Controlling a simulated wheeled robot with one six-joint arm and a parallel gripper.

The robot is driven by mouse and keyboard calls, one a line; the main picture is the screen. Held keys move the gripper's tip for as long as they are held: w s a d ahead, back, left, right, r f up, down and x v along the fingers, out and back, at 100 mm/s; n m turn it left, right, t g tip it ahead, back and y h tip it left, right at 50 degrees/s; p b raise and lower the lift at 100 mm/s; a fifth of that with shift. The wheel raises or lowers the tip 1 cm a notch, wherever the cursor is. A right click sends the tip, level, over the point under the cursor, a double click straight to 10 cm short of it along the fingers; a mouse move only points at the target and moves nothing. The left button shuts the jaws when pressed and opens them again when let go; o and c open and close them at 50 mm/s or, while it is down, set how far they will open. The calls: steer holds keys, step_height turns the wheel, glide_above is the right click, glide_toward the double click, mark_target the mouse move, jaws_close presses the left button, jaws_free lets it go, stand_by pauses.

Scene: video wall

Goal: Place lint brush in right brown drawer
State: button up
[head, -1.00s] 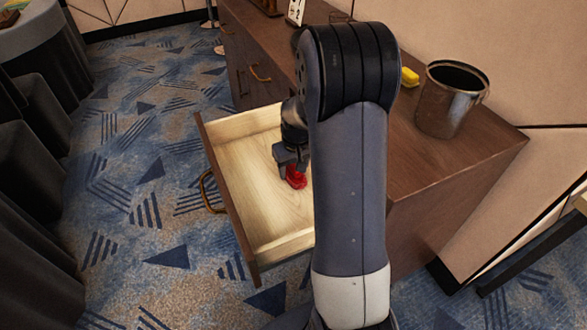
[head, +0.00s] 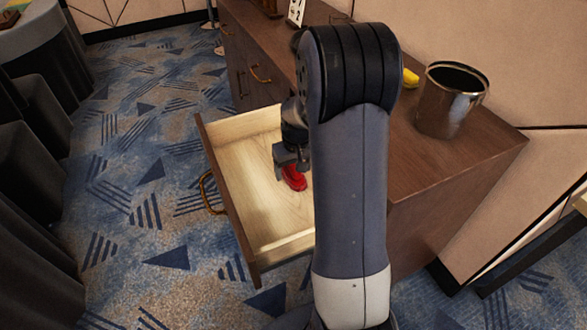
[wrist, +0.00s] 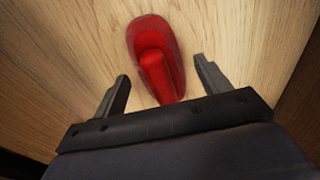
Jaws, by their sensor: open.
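The red lint brush (head: 294,178) lies on the wooden floor of the pulled-out brown drawer (head: 228,190). In the wrist view the brush (wrist: 155,58) has a wide oval head at the top and a handle pointing down between my fingers. My gripper (head: 286,160) is inside the drawer, just above the brush. In the wrist view my gripper (wrist: 162,80) is open, with one finger on each side of the handle and a gap to each. My arm hides the drawer's right part in the head view.
The brown cabinet (head: 440,170) carries a metal bin (head: 452,100) and a yellow object (head: 410,78) on its top. Other closed drawers (head: 255,75) are farther along its front. Dark draped furniture (head: 30,200) stands at the left; patterned carpet (head: 130,170) lies open between.

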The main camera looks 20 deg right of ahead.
step_height(320, 180, up, 12)
steer(key=s+p, duration=0.1)
steer(key=shift+s+f, duration=0.2)
steer(key=shift+f, duration=0.05)
